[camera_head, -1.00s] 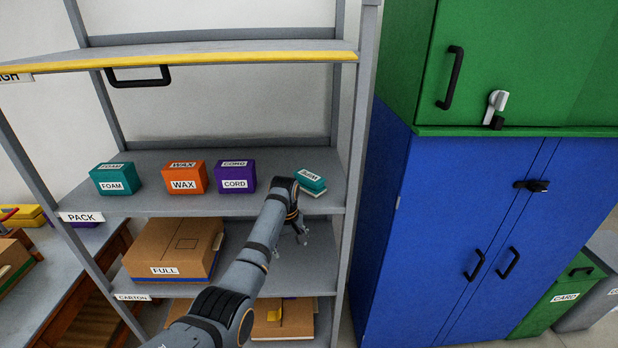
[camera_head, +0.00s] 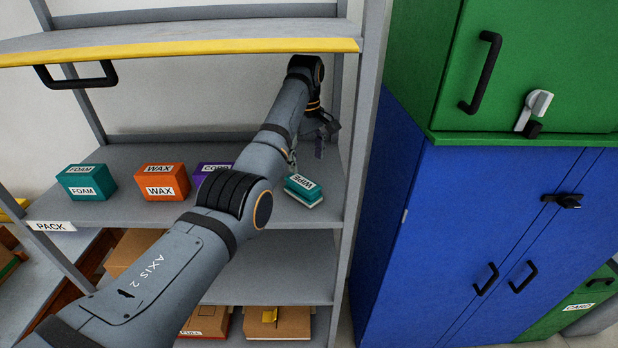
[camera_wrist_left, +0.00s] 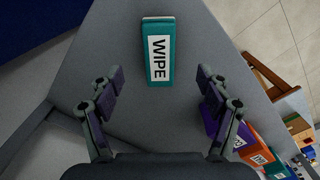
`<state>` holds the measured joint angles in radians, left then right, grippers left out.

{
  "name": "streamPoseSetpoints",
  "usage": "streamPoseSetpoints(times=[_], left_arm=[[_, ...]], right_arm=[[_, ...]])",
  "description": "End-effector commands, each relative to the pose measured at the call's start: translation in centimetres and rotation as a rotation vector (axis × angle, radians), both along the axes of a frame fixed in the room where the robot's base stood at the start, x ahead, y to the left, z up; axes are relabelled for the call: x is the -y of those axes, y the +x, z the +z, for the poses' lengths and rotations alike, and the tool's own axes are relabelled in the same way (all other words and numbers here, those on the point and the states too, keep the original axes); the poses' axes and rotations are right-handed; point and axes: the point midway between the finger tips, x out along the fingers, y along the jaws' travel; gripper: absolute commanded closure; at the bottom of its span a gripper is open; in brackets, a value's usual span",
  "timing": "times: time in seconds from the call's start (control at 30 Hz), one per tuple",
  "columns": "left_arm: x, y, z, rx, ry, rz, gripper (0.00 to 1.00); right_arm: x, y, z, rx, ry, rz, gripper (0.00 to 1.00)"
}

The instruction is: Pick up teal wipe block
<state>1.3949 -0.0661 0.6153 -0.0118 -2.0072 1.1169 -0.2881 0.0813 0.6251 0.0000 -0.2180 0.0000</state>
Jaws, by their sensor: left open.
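The teal wipe block (camera_head: 303,190), with a white label reading WIPE and a white layer underneath, lies on the grey shelf near its right end. In the left wrist view the wipe block (camera_wrist_left: 157,52) lies ahead of the fingers, roughly centred between their lines. My left gripper (camera_head: 312,143) is above the shelf, behind and slightly right of the block. In the left wrist view the gripper (camera_wrist_left: 160,80) has its fingers spread with nothing held. My right gripper is not in view.
A teal foam box (camera_head: 86,182), an orange wax box (camera_head: 161,182) and a purple cord box (camera_head: 214,170), partly hidden by my arm, stand on the same shelf. A yellow-edged shelf (camera_head: 180,52) is above. A grey post (camera_head: 357,130) stands right of the block.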

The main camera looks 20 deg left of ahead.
Motion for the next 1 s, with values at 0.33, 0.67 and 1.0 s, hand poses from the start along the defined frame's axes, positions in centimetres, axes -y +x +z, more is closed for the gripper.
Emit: streamPoseSetpoints(times=[0.33, 0.67, 1.0], left_arm=[[0.1, -0.1, -2.0, -0.005, 0.001, 0.007, 0.23], [0.1, -0.1, -4.8, -0.003, 0.001, 0.007, 0.23], [0.3, -0.6, -8.8, -0.006, 0.001, 0.007, 0.23]], right_arm=[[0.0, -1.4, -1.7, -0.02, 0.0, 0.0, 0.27], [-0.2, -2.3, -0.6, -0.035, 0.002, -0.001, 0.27], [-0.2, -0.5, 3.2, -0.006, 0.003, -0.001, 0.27]])
